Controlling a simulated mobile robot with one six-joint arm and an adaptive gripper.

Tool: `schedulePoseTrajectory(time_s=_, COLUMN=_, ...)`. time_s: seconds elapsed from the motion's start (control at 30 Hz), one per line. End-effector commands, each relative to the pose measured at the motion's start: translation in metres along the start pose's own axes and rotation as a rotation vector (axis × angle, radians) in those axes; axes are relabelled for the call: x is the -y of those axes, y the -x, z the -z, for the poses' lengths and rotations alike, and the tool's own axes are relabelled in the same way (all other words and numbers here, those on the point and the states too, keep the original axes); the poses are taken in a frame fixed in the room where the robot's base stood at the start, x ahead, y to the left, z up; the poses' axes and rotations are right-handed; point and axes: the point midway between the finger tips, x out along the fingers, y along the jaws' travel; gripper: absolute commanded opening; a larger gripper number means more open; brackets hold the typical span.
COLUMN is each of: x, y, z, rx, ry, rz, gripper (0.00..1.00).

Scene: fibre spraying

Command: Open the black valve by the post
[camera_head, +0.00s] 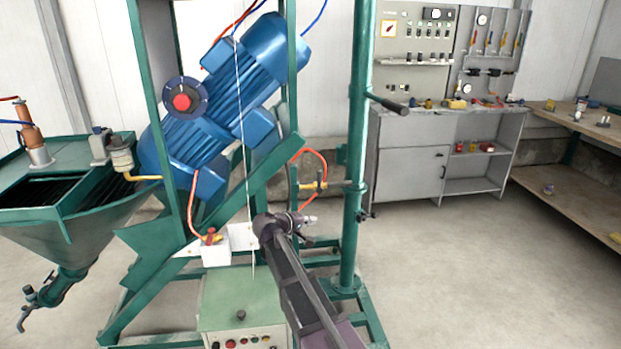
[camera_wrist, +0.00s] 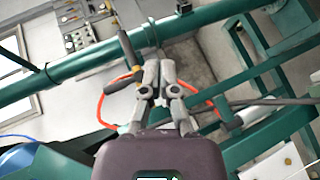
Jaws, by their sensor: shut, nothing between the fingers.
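A small brass valve (camera_head: 311,186) sits left of the green post (camera_head: 354,150), joined to a red hose. A dark rod (camera_head: 345,185), which looks like its black lever, runs from it to the post. In the wrist view the dark rod (camera_wrist: 128,46) stands just left of my fingers, with brass (camera_wrist: 137,68) at its base. My gripper (camera_head: 311,219) is shut and empty, a little below the valve in the head view. In the wrist view my gripper (camera_wrist: 157,58) points toward the post (camera_wrist: 85,62). I cannot tell whether it touches the valve.
A black handle (camera_head: 387,102) juts from the post higher up, and a small black knob (camera_head: 366,215) sits lower. A green slanted beam and blue motor (camera_head: 255,70) stand left. A control box (camera_head: 240,300) is below. Floor to the right is clear.

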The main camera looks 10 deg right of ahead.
Motion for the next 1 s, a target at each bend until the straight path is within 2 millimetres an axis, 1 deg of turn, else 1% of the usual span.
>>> schedulePoseTrajectory(time_s=0.03, x=-0.007, y=0.005, z=0.027, rx=-0.032, ry=0.026, rz=-0.055, gripper=0.0)
schedulePoseTrajectory(time_s=0.1, x=-0.017, y=0.013, z=0.053, rx=-0.073, ry=0.062, rz=-0.132, gripper=0.0)
schedulePoseTrajectory(time_s=0.2, x=-0.027, y=0.027, z=0.085, rx=-0.124, ry=0.106, rz=-0.226, gripper=0.0)
schedulePoseTrajectory(time_s=0.3, x=-0.034, y=0.038, z=0.107, rx=-0.161, ry=0.138, rz=-0.295, gripper=0.0)
schedulePoseTrajectory(time_s=0.4, x=-0.038, y=0.046, z=0.12, rx=-0.184, ry=0.159, rz=-0.338, gripper=0.0)
schedulePoseTrajectory(time_s=0.53, x=-0.04, y=0.05, z=0.127, rx=-0.197, ry=0.171, rz=-0.361, gripper=0.0)
schedulePoseTrajectory(time_s=1.0, x=-0.041, y=0.048, z=0.127, rx=-0.197, ry=0.17, rz=-0.361, gripper=0.0)
